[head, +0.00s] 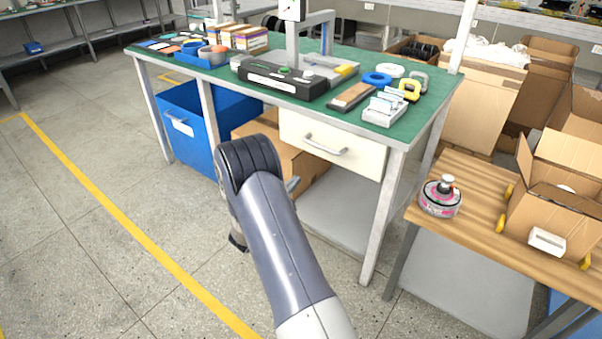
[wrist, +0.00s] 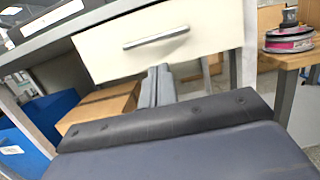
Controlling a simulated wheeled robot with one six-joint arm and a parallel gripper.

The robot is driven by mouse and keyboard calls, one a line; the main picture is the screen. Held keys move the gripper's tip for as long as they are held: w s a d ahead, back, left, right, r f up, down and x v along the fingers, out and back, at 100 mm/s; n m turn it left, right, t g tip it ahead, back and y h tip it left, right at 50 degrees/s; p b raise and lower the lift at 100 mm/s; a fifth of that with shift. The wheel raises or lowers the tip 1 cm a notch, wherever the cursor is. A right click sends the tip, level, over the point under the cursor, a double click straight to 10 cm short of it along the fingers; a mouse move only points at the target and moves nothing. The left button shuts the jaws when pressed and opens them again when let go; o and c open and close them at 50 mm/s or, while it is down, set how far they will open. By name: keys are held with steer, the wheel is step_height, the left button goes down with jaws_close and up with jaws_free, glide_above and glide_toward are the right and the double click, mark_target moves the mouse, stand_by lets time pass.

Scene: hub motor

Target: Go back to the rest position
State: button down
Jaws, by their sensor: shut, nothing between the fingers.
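My gripper shows in the wrist view (wrist: 158,82) as two grey fingers close together with nothing between them. It points at the white drawer front (wrist: 160,40) under the workbench and appears apart from it. In the head view my arm is bent in front of the workbench, over the floor, and its links hide most of the gripper. The green-topped workbench (head: 225,78) stands behind the arm. Its white drawer (head: 333,146) is shut.
A blue bin (head: 190,135) and a cardboard box (head: 262,128) stand under the workbench. A wooden table (head: 470,228) at the right bears a round pink and grey part (head: 440,198) and an open carton (head: 550,200). The floor (head: 90,250) at left is clear.

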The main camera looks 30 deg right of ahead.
steer(key=shift+s+a, duration=0.1)
steer(key=shift+a, duration=0.2)
steer(key=x, duration=1.3)
steer(key=shift+d, duration=0.35)
steer(key=shift+f, duration=0.1)
